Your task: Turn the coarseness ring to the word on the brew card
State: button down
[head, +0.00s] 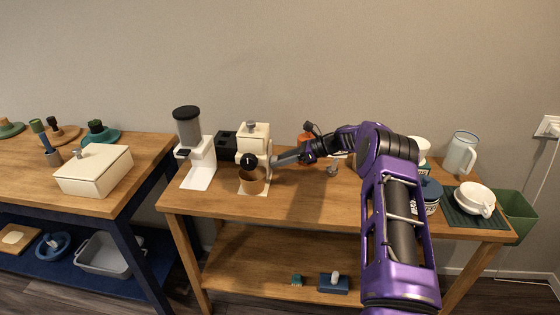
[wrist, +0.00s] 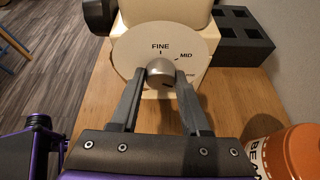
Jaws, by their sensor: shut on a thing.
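The cream grinder (head: 257,134) stands on the middle table. In the wrist view its round cream dial (wrist: 135,48) shows FINE at the top and MID to the right, each with a tick. A third word at the lower right is too small and partly covered to read. The silver coarseness knob (wrist: 160,70) sits at the dial's centre. My gripper (wrist: 160,84) is shut on it, one finger on each side. A small dark mark shows low on the knob; I cannot tell which word it points to. I cannot make out a brew card.
A copper cup (head: 252,184) stands at the grinder's front. A black block with square holes (wrist: 245,38) is beside the grinder. An orange bean canister (wrist: 285,155) stands close right of my gripper. A white machine with a hopper (head: 199,153) is to the left.

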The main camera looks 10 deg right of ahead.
dwell(0.3)
jog(key=shift+c, duration=1.9)
grip_release()
jog(key=v, duration=1.7)
jog(key=shift+d, duration=0.2)
jog(key=shift+r, duration=0.15)
